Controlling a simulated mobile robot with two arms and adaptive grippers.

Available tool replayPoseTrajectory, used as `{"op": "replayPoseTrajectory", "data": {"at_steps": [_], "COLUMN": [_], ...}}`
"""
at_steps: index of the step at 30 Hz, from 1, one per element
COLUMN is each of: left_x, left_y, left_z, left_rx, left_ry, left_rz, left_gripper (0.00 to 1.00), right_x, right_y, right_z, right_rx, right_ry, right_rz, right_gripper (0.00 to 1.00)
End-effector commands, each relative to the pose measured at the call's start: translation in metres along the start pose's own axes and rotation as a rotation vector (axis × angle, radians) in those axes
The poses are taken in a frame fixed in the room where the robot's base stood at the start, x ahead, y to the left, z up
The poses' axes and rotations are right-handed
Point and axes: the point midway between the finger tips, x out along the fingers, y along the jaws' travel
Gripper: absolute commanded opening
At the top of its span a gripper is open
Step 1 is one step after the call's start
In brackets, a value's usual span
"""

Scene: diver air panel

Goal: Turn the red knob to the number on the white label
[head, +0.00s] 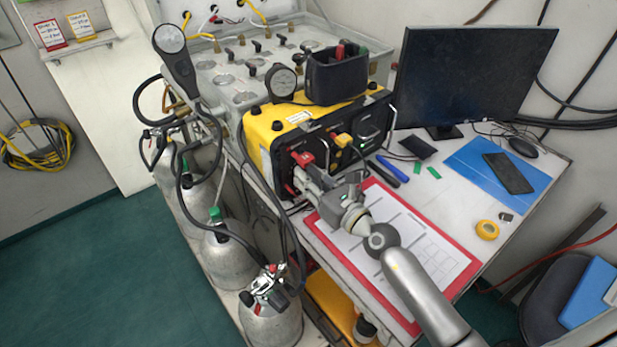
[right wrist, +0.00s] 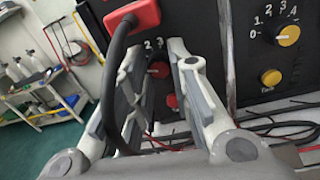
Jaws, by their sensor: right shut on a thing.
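My right gripper (right wrist: 156,62) reaches the black front panel (right wrist: 222,18) of the yellow case (head: 262,128). Its two fingers stand on either side of the red knob (right wrist: 158,70) and are shut on it. The digits 2 and 3 show above the knob; its pointer and the rest of its scale are hidden or too small to read. In the head view the right gripper (head: 300,182) covers the knob. A small white label (head: 297,117) is on top of the case; its print is too small to read. My left gripper is not in view.
A red plug (right wrist: 132,15) with a black cable hangs close beside the fingers. Two yellow knobs (right wrist: 289,36) (right wrist: 271,78) are to the right. A red clipboard (head: 440,243) lies under my right arm. Gas cylinders (head: 230,250) stand left of the desk.

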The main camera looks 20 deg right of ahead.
Motion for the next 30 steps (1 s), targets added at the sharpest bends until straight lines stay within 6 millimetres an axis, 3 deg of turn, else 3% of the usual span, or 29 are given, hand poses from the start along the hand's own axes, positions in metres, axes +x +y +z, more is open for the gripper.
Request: {"op": "replayPoseTrajectory", "data": {"at_steps": [11,30], "left_x": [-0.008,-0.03], "left_y": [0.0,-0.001], "left_z": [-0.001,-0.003], "left_rx": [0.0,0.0], "left_ry": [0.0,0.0], "left_rz": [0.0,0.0], "left_gripper": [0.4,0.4], "right_x": [0.0,0.0], "right_y": [0.0,-0.001], "right_z": [0.002,0.001], "right_rx": [0.133,0.691], "right_ry": [-0.005,-0.026], "right_rz": [0.0,0.001], "right_gripper": [0.0,0.0]}}
